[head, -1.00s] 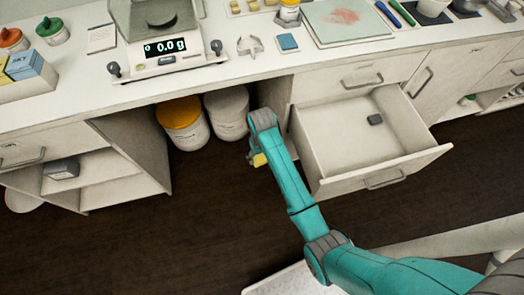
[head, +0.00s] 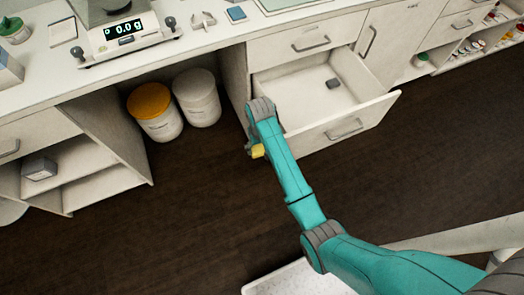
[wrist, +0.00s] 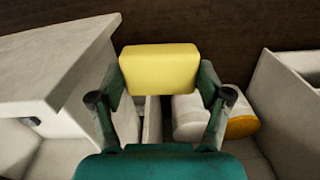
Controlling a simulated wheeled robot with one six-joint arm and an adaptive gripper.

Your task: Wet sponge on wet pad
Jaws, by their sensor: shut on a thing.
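A yellow sponge (wrist: 160,70) is held between the two dark green fingers of my gripper (wrist: 161,84) in the wrist view. In the head view, my gripper (head: 254,148) is below counter height in front of the cabinets, and a small yellow part of the sponge (head: 258,151) shows beside it. The arm hides most of the gripper there. A small flat blue pad (head: 236,14) lies on the counter near the top edge; I cannot tell whether it is the wet pad. The sponge is well apart from it.
A drawer (head: 345,129) stands open right of my gripper, with a small dark block (head: 333,84) inside. Two tubs, one yellow-lidded (head: 154,112) and one white (head: 197,98), stand under the counter. A scale (head: 120,36) stands on top. Dark floor is clear in front.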

